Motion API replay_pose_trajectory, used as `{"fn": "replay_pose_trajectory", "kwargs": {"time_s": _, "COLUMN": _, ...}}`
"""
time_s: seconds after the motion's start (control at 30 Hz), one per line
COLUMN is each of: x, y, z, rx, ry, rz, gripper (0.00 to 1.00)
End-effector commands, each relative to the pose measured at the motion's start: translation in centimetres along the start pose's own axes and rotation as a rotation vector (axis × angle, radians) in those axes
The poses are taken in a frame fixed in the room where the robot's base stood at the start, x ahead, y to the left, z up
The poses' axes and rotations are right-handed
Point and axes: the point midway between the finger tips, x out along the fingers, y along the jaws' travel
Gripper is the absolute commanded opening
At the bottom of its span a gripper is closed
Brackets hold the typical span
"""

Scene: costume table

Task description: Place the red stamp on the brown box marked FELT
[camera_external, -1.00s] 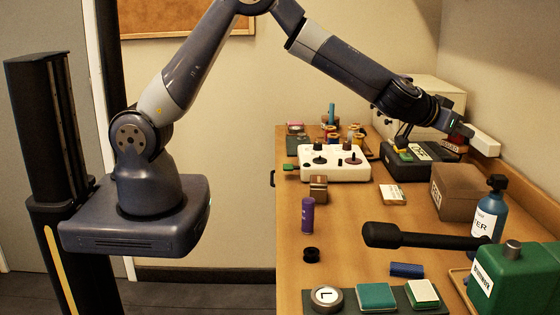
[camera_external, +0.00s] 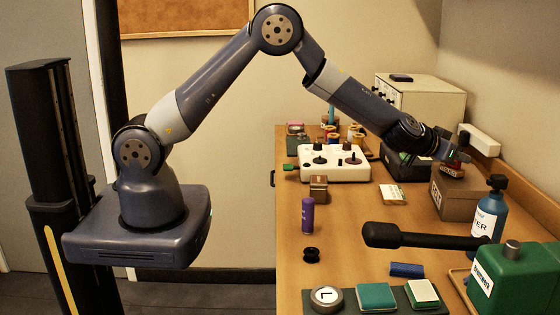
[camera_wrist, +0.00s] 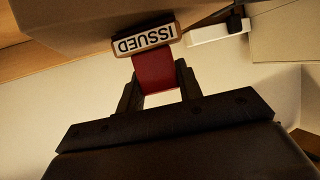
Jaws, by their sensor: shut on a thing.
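My gripper (camera_external: 454,160) is shut on the red stamp (camera_wrist: 154,72) and holds it between its two fingers. In the external view the stamp shows small and dark red (camera_external: 453,171) below the fingertips, at the top of the brown box (camera_external: 462,196). In the wrist view the stamp's end reads ISSUED and lies close to a brown surface, likely the box (camera_wrist: 90,15). I cannot tell whether stamp and box touch.
A blue bottle (camera_external: 487,222) stands just in front of the brown box, with a black mallet-like thing (camera_external: 400,237) nearby. A dark case (camera_external: 405,168) sits behind the box. A cream cabinet (camera_external: 425,100) stands at the back. A card (camera_external: 393,195) lies to the left.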

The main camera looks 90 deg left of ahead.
Motion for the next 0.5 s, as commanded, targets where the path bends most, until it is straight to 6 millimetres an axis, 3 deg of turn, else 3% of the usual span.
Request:
{"fn": "replay_pose_trajectory", "kwargs": {"time_s": 0.37, "x": 0.18, "y": 0.01, "z": 0.44, "rx": 0.000, "ry": 0.001, "rz": 0.000, "gripper": 0.11}}
{"fn": "replay_pose_trajectory", "kwargs": {"time_s": 0.4, "x": 0.20, "y": 0.01, "z": 0.49, "rx": 0.000, "ry": 0.000, "rz": 0.000, "gripper": 0.35}}
{"fn": "replay_pose_trajectory", "kwargs": {"time_s": 0.5, "x": 0.17, "y": 0.01, "z": 0.42, "rx": 0.000, "ry": 0.000, "rz": 0.000, "gripper": 0.43}}
